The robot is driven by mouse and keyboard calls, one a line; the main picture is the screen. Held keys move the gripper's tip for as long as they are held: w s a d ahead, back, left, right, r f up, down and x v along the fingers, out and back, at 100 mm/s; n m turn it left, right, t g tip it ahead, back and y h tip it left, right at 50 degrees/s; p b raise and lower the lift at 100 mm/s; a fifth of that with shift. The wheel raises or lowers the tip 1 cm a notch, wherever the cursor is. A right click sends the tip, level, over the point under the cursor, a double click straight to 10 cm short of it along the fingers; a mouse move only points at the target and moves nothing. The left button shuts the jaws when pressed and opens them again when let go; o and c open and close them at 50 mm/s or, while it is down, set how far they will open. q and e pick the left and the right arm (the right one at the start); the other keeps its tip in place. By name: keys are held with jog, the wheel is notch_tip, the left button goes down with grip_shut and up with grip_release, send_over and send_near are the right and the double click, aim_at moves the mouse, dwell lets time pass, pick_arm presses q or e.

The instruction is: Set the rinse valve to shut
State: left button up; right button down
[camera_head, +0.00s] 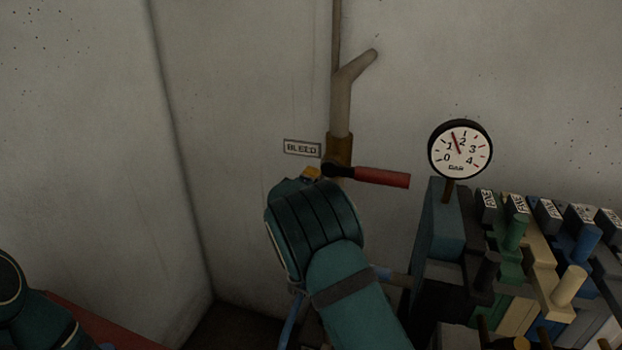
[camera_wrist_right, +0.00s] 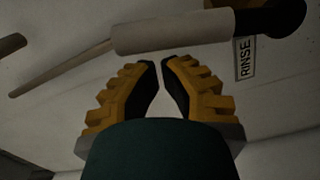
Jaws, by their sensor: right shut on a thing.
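The wrist view shows a plate marked RINSE (camera_wrist_right: 244,58) beside a dark hub (camera_wrist_right: 282,14). My left gripper is out of view.
A pressure gauge (camera_head: 460,149) and a bank of coloured levers (camera_head: 515,232) stand at right. The wall at left is bare.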

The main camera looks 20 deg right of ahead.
jog(key=d+m, duration=0.1)
jog(key=s+d+m, duration=0.1)
jog(key=s+d+m+p, duration=0.1)
jog(key=shift+s+d+f, duration=0.25)
jog(key=shift+d, duration=0.1)
dwell(0.3)
